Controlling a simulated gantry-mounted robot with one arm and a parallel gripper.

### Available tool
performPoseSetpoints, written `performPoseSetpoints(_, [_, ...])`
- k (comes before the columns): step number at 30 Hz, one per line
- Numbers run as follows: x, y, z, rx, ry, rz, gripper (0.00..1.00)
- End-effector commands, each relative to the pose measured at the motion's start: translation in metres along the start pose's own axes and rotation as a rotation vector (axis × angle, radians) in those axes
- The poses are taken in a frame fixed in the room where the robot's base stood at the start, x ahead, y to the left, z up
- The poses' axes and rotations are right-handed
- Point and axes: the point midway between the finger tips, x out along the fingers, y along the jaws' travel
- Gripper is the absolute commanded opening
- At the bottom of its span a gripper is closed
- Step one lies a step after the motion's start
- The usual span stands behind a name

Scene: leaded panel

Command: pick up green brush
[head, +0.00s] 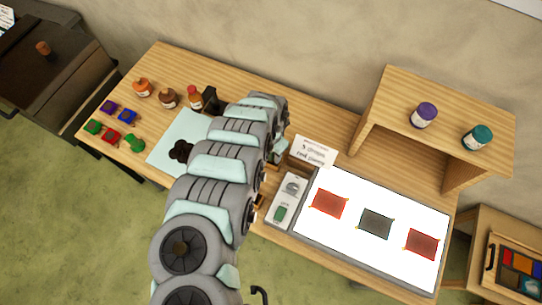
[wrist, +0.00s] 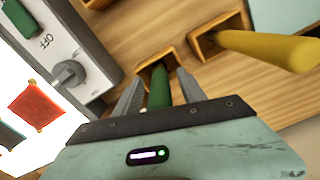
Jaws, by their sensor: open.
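The green brush (wrist: 158,86) shows in the wrist view as a green handle whose far end sits at a small wooden holder (wrist: 146,70). My gripper (wrist: 161,75) is open, with one finger on each side of the green handle. I cannot tell whether either finger touches it. The near end of the handle is hidden behind my gripper body. In the head view my arm hides the brush and my fingertips.
A yellow handle (wrist: 268,48) stands in another wooden holder (wrist: 207,42), close on the right. A control box (wrist: 72,45) with a dial and green switch is on the left, beside the light panel (head: 338,238). A lettered card (head: 314,151) stands behind.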

Motion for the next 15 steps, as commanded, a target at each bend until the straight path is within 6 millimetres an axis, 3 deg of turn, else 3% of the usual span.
performPoseSetpoints(10, [0.0053,-0.0001,0.0009,0.0,-0.002,0.0,0.48])
performPoseSetpoints(15, [0.0051,-0.0002,0.0008,-0.001,-0.001,0.0,0.34])
